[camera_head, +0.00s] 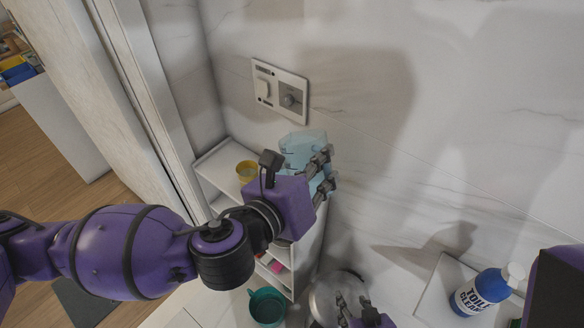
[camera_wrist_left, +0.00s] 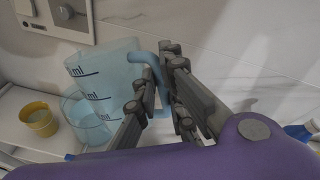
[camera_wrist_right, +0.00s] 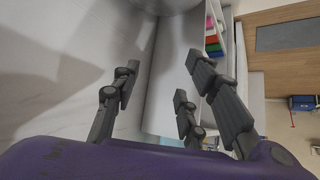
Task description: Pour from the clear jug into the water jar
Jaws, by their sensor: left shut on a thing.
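The clear jug (camera_wrist_left: 103,72) is pale blue and see-through, with dark ml marks. My left gripper (camera_head: 328,170) is shut on its handle. In the head view the jug (camera_head: 302,145) is near the wall, partly hidden by the gripper. In the left wrist view a second see-through bluish vessel, seemingly the water jar (camera_wrist_left: 84,122), stands on the shelf below and left of the jug, partly behind it. I cannot tell their exact gap or the water inside. My right gripper (camera_wrist_right: 158,85) is open and empty, low at the bottom of the head view (camera_head: 352,303).
A yellow cup (camera_head: 246,171) stands on the white shelf (camera_head: 213,168) at left. A teal bucket (camera_head: 266,306) and a round metal basin (camera_head: 325,298) are lower down. A toilet cleaner bottle (camera_head: 482,291) stands at right. A wall switch plate (camera_head: 279,91) is above the jug.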

